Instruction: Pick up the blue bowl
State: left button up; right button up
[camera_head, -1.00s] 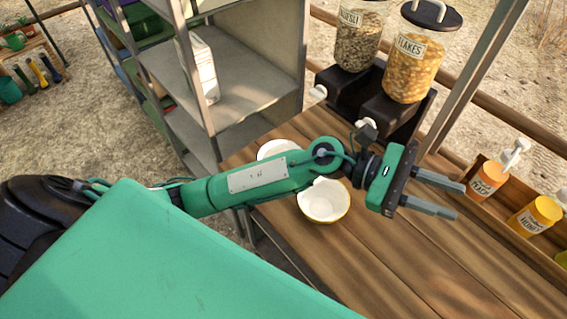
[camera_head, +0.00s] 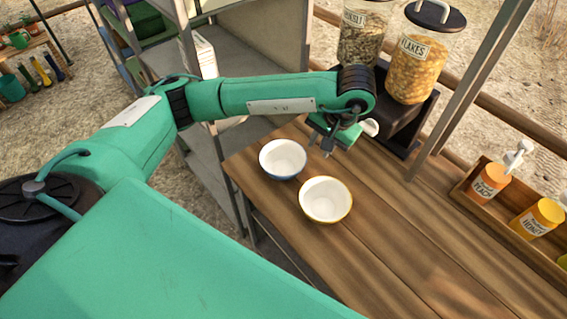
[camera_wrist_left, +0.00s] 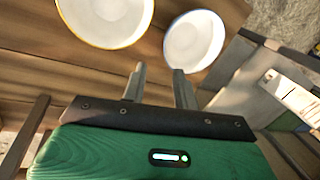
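The blue bowl (camera_head: 283,160), white inside with a blue outer side, sits upright on the wooden table near its left end. In the left wrist view it is the bowl (camera_wrist_left: 194,40) at the upper right, just beyond the fingertips. My left gripper (camera_head: 320,148) points down beside the bowl, on its right and slightly towards the back, apart from it. In the left wrist view its two fingers (camera_wrist_left: 160,72) are spread with nothing between them. My right gripper is in neither view.
A yellow-rimmed white bowl (camera_head: 325,200) stands close to the blue bowl, to its right. Cereal dispensers (camera_head: 415,65) stand behind my gripper. A metal shelf (camera_head: 255,42) is at the left. A wooden box of bottles (camera_head: 472,196) is at the right. The table's front right is clear.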

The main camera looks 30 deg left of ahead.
pick_arm(q)
jog(key=p+x, duration=0.1)
jog(key=x, duration=0.2)
jog(key=p+x, duration=0.1)
jog(key=x, duration=0.2)
jog(key=p+x, duration=0.1)
jog(key=x, duration=0.2)
jog(key=shift+a+f, duration=0.25)
jog(key=shift+a, duration=0.25)
jog(key=p+x, duration=0.1)
jog(key=x, duration=0.2)
jog(key=shift+a, duration=0.15)
jog(key=shift+a+f, duration=0.1)
jog(key=shift+f, duration=0.35)
grip_shut()
